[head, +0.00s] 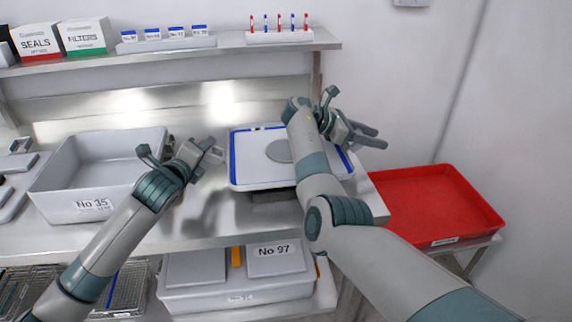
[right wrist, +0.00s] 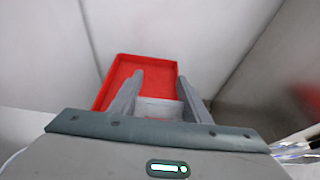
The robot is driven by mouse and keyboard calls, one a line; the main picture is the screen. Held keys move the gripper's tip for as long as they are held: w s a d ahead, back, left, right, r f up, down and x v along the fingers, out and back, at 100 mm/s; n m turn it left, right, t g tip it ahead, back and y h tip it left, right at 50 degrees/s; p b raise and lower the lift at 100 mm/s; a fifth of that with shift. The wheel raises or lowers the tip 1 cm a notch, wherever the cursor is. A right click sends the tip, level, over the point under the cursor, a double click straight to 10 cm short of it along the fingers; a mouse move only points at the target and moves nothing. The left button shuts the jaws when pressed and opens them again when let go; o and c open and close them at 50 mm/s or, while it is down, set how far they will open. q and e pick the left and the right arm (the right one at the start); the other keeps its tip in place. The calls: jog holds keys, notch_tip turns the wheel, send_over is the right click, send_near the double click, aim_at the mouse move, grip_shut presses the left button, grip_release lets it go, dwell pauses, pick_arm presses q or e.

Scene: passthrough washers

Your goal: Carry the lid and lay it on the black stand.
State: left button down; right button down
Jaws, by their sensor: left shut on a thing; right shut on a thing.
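The lid (head: 262,172) is a white rectangular panel with blue strips along its left and right edges and a grey disc in its middle. It lies flat on the right of the bench, over a dark thing (head: 268,197), perhaps the black stand, mostly hidden. My left gripper (head: 216,152) is just left of the lid, apparently apart from it. My right gripper (head: 376,136) is above the lid's back right corner, fingers pointing right, away from it; my right forearm covers part of the lid. In the right wrist view its fingers (right wrist: 160,88) stand apart; a pale block shows between them, held or behind is unclear.
An open grey bin marked No 35 (head: 92,204) stands left on the bench. A red tray (head: 440,240) is right, beyond the bench edge; it also shows in the right wrist view (right wrist: 120,72). A lidded No 97 bin (head: 236,293) sits below. A shelf (head: 230,46) runs behind.

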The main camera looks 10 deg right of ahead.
pick_arm(q)
jog(key=shift+f+b, duration=0.5)
jog(key=shift+f, duration=0.05)
pick_arm(e)
jog(key=shift+f, duration=0.55)
pick_arm(q)
jog(key=c, duration=2)
grip_release()
jog(key=shift+f, duration=0.15)
jog(key=shift+c, duration=0.2)
pick_arm(e)
jog(key=c, duration=1.4)
grip_release()
jog(key=shift+f, duration=0.1)
pick_arm(q)
jog(key=o, duration=0.4)
pick_arm(e)
jog(key=o, duration=0.4)
pick_arm(q)
jog(key=shift+s, duration=0.1)
jog(key=v, duration=1.2)
pick_arm(e)
jog(key=shift+a, duration=0.15)
notch_tip(320, 180, up, 5)
send_over(334, 147)
jog(key=shift+w+f, duration=0.1)
jog(key=shift+f, duration=0.05)
